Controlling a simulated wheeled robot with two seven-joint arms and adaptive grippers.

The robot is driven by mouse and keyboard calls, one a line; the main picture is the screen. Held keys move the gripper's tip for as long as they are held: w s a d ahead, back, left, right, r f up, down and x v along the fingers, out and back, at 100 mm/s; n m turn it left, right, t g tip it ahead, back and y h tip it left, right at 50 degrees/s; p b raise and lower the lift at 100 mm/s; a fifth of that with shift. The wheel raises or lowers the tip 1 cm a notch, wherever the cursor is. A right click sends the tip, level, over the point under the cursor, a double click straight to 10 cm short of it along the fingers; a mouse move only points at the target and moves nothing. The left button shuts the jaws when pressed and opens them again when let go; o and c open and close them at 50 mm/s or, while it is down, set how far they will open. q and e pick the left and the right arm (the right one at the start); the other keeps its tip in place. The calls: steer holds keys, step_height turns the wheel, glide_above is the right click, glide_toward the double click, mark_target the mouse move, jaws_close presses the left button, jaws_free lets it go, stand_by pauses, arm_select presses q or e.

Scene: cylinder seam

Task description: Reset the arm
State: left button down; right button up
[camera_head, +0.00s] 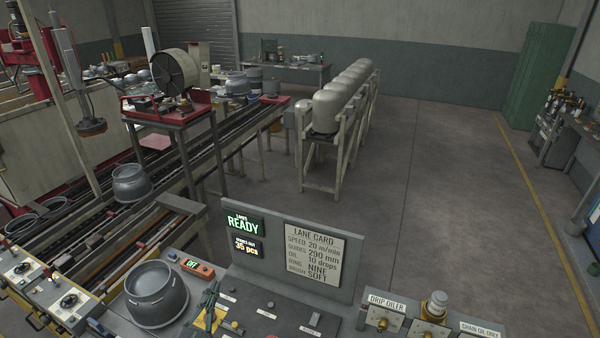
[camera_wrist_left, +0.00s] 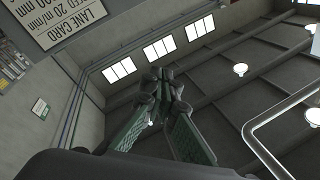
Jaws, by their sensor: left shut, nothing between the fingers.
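My left gripper (camera_head: 211,293) shows at the bottom of the head view, low in front of the console. Its fingers point upward and are closed together with nothing between them. In the left wrist view the green-padded fingers (camera_wrist_left: 165,85) meet at their tips, with the ceiling behind them. Most of my left arm is out of the head view. My right gripper is in neither view.
A lane card (camera_head: 312,258) and a READY display (camera_head: 243,225) stand on an upright panel behind the gripper. A grey pot (camera_head: 156,294) sits on the console to the left. Drip oiler knobs (camera_head: 383,321) are to the right. Open floor lies beyond.

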arm_select(q)
steer(key=s+a+f+n+g+y, duration=0.45)
steer(key=a+f, duration=0.25)
steer(key=f, duration=0.2)
steer(key=s+a+f+n+g+y, duration=0.3)
steer(key=s+a+f+n, duration=0.15)
steer(key=a+f, duration=0.35)
steer(key=s+d+f+g+h, duration=0.2)
steer(key=s+f+g, duration=0.2)
steer(key=s+f, duration=0.45)
steer(key=s+d+f+g+h, duration=0.1)
steer(key=s+f+g, duration=0.35)
steer(key=s, duration=0.65)
step_height(320, 180, down, 38)
steer(key=d+g+b, duration=0.1)
steer(key=d+b, duration=0.1)
steer(key=b, duration=0.8)
steer(key=s+f+b, duration=0.3)
steer(key=s+f, duration=0.4)
steer(key=f, duration=0.3)
steer(key=s+f+g+b, duration=0.1)
steer(key=s+f+b, duration=0.2)
steer(key=s+f, duration=0.4)
steer(key=s+f+b, duration=0.3)
steer(key=s+f, duration=0.4)
steer(key=f, duration=0.6)
steer(key=shift+a+m+g+h, duration=0.15)
steer(key=shift+m+g+h, duration=0.15)
steer(key=shift+m+h, duration=0.15)
